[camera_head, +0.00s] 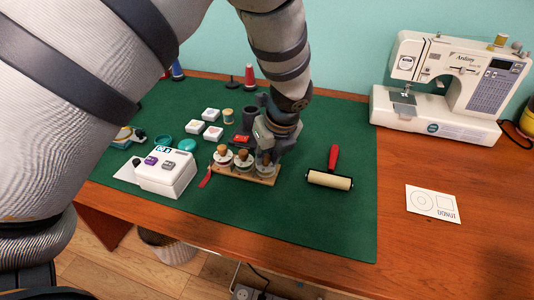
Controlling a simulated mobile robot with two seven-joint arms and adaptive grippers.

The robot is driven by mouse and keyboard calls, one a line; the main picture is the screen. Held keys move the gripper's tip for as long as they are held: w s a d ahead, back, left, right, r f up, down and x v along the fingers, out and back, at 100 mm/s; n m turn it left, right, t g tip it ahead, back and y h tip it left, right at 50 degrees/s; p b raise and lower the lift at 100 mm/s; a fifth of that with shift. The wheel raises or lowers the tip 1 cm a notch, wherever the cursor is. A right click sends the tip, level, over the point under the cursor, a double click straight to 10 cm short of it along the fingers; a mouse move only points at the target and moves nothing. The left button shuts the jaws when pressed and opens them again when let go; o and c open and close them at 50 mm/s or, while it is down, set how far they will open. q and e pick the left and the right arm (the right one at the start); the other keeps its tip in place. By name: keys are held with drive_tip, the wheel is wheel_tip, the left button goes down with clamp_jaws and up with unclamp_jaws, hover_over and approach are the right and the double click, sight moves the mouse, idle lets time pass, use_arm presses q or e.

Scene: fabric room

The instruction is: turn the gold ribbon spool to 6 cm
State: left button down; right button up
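A wooden stand (248,178) on the green mat holds three ribbon spools with round wooden knobs. The left spool (222,157) looks pale with a reddish band, and the middle spool (243,162) looks green and white. The right spool (265,170) is partly covered by my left gripper (267,152). At this size I cannot tell which spool carries the gold ribbon. My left gripper points down at the right spool's knob; its fingertips are too small and covered to show whether they are closed on it. My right gripper is out of view.
A red-handled roller (331,178) lies to the right on the mat (340,225). A sewing machine (445,90) and a printed card (433,203) are farther right.

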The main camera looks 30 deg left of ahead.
use_arm(q)
drive_tip(key=shift+f+n, duration=0.1)
drive_tip(key=shift+n, duration=0.2)
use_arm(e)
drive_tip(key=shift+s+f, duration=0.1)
